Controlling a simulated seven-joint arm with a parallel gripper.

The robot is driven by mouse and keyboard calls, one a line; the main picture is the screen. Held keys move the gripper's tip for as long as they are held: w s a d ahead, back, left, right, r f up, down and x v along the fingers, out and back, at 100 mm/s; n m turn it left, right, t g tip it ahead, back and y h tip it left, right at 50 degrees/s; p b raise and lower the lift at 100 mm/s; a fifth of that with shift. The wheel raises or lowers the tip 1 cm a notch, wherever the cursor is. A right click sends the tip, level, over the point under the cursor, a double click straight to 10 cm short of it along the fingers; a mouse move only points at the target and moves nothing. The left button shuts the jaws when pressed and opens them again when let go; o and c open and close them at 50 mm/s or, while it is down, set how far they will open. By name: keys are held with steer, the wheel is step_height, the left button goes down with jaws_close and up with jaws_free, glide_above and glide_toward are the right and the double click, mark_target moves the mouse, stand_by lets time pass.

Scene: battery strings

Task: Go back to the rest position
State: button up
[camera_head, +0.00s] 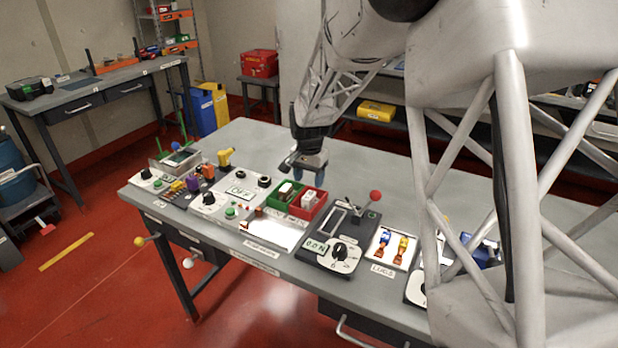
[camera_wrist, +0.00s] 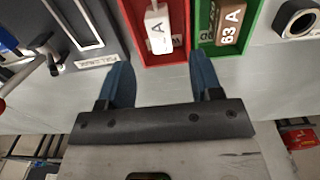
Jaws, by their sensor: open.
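My gripper (camera_head: 311,174) hangs over the back part of the workbench (camera_head: 390,160), behind and above a green bin (camera_head: 271,203) and a red bin (camera_head: 318,209). In the wrist view my gripper (camera_wrist: 160,60) shows two blue fingers spread apart with nothing between them. The red bin (camera_wrist: 181,50) lies just ahead of the fingers and holds a white block (camera_wrist: 158,30) marked A. The green bin (camera_wrist: 249,30) beside it holds a brown block (camera_wrist: 229,24) marked 63 A. Both blocks are apart from the fingers.
A panel with a red-knobbed lever (camera_head: 375,196) stands right of the bins. Left are button panels and a yellow item (camera_head: 225,158). The bench's back strip is mostly clear.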

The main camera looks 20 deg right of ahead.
steer(key=shift+s+r, duration=0.1)
steer(key=s+a+r+n+t, duration=0.1)
steer(key=s+a+r+n, duration=0.1)
steer(key=s+r, duration=0.6)
steer(key=s+a+r+n, duration=0.2)
steer(key=s+r, duration=0.3)
steer(key=s, duration=0.7)
steer(key=s+a+r+n+t, duration=0.1)
steer(key=s+n, duration=0.3)
steer(key=s, duration=1.6)
steer(key=shift+s+a+n+t, duration=0.2)
steer(key=shift+n+t, duration=0.1)
steer(key=shift+n, duration=0.1)
